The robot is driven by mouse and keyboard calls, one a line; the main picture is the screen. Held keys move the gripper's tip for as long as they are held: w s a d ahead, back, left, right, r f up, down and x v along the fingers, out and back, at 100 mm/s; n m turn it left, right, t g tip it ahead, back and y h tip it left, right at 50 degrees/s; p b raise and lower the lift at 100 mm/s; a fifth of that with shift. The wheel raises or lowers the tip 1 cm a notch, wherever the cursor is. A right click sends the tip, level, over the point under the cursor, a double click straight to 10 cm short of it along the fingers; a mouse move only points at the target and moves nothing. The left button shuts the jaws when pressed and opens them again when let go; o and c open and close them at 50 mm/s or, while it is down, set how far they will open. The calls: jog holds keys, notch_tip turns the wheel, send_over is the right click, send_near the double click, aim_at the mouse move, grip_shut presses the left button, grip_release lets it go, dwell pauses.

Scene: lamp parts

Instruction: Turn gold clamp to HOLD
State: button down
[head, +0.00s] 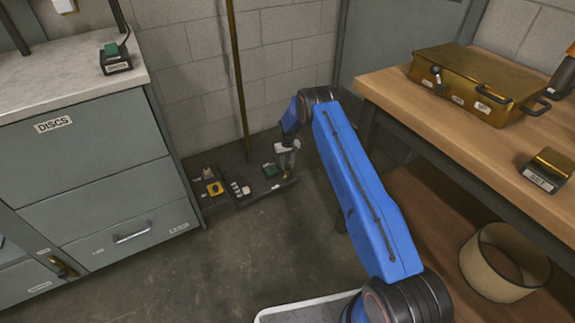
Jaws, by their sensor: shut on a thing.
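My gripper (287,158) is at the end of my blue arm, pointing down at the right part of a dark low base (240,195) on the floor. It is shut on a small part there, which the fingers mostly hide. A gold pole (237,75) rises behind the base. I cannot tell which part is the gold clamp, and no HOLD marking is readable.
A grey cabinet (90,160) marked DISCS stands left. A wooden bench (440,120) at right carries a gold case (470,85) and a small gold-topped block (548,170). A beige ring-shaped shade (502,262) lies on its lower shelf. The floor (210,265) in front of the base is clear.

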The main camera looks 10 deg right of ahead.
jog(key=m, duration=1.4)
jog(key=shift+d+m, duration=0.1)
jog(key=shift+m, duration=1.8)
jog(key=c, duration=1.3)
grip_release()
jog(key=shift+r, duration=0.1)
